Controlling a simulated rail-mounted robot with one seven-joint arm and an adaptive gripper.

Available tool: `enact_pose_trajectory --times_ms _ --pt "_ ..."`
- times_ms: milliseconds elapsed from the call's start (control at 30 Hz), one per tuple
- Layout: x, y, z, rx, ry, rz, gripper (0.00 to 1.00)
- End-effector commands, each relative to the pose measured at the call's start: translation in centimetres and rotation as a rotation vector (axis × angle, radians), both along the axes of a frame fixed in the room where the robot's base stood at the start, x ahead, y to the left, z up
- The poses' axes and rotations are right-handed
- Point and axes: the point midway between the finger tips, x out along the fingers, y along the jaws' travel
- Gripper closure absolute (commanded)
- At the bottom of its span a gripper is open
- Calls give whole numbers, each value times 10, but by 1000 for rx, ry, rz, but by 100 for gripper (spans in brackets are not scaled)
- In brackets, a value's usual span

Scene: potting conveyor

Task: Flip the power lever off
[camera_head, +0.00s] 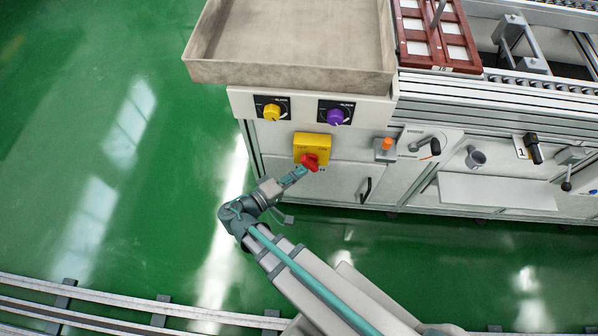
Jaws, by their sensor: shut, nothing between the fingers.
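The power lever (310,161) is a red handle on a yellow switch box (313,143) on the front of the light grey cabinet. My gripper (303,171) is shut and empty, with its tip right at the lower left of the red lever. I cannot tell whether the tip touches the lever. My wrist and arm reach up to it from below. The lever's exact angle is hard to tell at this size.
A yellow knob (271,111) and a purple knob (335,116) sit above the box. An orange button (386,144) and a crank handle (434,147) are to the right. A black door handle (366,190) is below right. A grey tray (288,75) tops the cabinet. Green floor lies clear at left.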

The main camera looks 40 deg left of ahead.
Motion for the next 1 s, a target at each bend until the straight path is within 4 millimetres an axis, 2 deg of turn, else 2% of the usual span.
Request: enact_pose_trajectory --times_ms 233,500,700,1000 --pt "-6 16 -26 -1 0 -10 100" --pt "-57 19 -43 -2 0 -9 100" --pt "-85 21 -56 -2 0 -10 100" --pt "-98 21 -62 0 0 -12 100"
